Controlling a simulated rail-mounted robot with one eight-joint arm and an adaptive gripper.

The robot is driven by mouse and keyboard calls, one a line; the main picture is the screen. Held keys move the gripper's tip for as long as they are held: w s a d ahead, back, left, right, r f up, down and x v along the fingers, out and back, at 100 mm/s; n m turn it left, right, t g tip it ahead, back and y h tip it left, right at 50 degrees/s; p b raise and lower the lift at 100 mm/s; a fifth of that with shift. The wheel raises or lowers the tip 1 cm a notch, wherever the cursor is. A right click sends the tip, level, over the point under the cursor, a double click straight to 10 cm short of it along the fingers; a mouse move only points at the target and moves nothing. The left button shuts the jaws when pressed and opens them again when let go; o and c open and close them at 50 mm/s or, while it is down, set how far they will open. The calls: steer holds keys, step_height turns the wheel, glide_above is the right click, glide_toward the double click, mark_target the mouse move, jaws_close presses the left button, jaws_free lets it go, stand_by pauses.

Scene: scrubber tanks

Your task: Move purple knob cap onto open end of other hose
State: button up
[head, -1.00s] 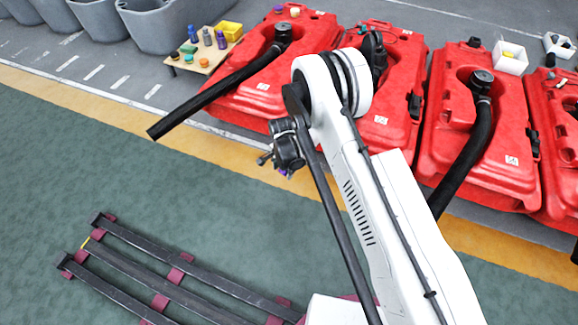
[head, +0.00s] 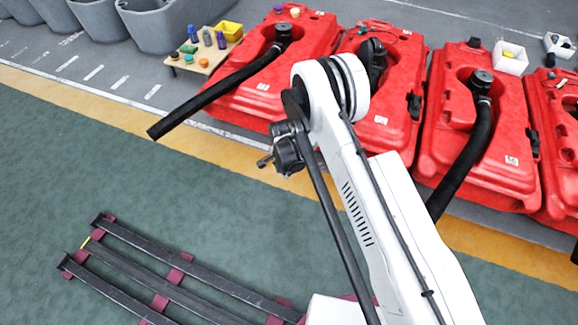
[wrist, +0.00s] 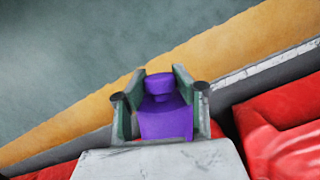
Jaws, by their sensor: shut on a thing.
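The purple knob cap (wrist: 165,115) is held between the green-lined fingers of my gripper (wrist: 160,92) in the wrist view, its rounded knob facing up the picture. In the head view my gripper (head: 287,155) hangs over the floor strip in front of the tanks, and the cap is hidden there. A black hose (head: 220,88) runs from the leftmost tank, and its free end lies out over the floor at left. Another black hose (head: 465,155) comes from a tank on the right; my arm hides its lower end. My gripper is apart from both hoses.
Red scrubber tanks (head: 265,85) stand in a row along the back. A small table (head: 200,66) with bottles, caps and a yellow bin stands left of them. Grey tubs (head: 150,30) are at the back left. A low dark rack (head: 180,280) lies in front. The green floor is mostly clear.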

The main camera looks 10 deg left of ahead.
jaws_close()
steer(key=shift+s+a+f, duration=0.3)
steer(key=shift+s+a, duration=0.2)
steer(key=shift+s, duration=0.35)
steer(key=shift+s+a+f, duration=0.3)
steer(key=shift+s+a, duration=0.2)
steer(key=shift+s, duration=0.3)
stand_by(0.4)
steer(key=shift+s+a+r+p, duration=0.25)
steer(key=shift+s+r, duration=0.15)
steer(key=shift+r, duration=0.45)
steer(key=shift+s+a+r+p, duration=0.2)
steer(key=shift+s+r+p, duration=0.15)
steer(key=shift+r, duration=0.5)
steer(key=shift+s+a+r+p, duration=0.25)
steer(key=shift+s+r, duration=0.2)
steer(key=shift+r, duration=0.4)
